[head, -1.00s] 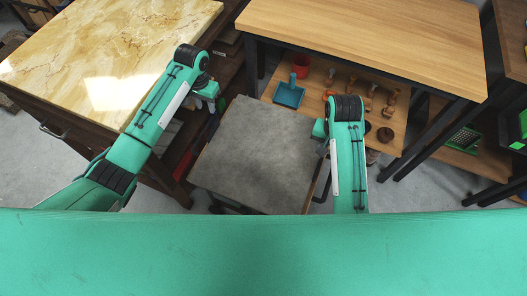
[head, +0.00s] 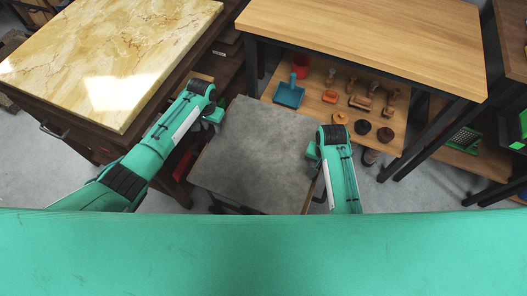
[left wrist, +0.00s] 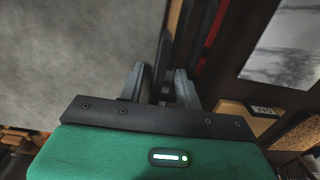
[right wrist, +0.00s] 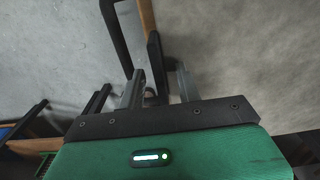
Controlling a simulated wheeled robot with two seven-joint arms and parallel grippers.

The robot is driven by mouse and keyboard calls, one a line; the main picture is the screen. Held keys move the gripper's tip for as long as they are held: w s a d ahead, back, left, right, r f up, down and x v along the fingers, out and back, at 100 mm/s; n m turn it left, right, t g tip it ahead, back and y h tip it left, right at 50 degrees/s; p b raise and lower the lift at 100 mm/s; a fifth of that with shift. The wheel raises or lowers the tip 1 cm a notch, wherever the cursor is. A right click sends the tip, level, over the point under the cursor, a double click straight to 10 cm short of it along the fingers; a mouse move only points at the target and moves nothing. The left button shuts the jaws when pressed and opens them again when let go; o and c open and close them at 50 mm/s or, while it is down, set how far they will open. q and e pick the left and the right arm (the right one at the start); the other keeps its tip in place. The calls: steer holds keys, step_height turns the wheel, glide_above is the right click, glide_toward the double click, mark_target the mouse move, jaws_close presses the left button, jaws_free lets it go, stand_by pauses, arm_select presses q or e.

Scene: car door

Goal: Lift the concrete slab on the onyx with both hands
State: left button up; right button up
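The grey concrete slab (head: 252,158) lies flat on a low dark-framed stand in the head view. A glossy yellow veined stone top, which looks like the onyx (head: 115,50), is on a dark wooden table at upper left. My left gripper (head: 216,117) is at the slab's left edge. In the left wrist view its fingers (left wrist: 160,70) are apart, with the edge and a dark strip between them. My right gripper (head: 312,152) is at the slab's right edge. In the right wrist view its fingers (right wrist: 160,72) are apart around a dark edge strip. Contact cannot be told.
A wooden workbench (head: 365,40) stands behind the slab. Its lower shelf (head: 325,110) holds a red cup (head: 301,66), a blue dustpan-like thing (head: 289,95) and several brown tools. A black bar handle (right wrist: 118,38) is beside my right fingers. Grey floor shows to the right.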

arm_select(q)
jaws_close()
arm_select(e)
jaws_close()
stand_by(1.0)
arm_select(q)
steer(key=shift+w+r, duration=0.15)
arm_select(e)
steer(key=shift+w+r, duration=0.1)
steer(key=shift+r, duration=0.05)
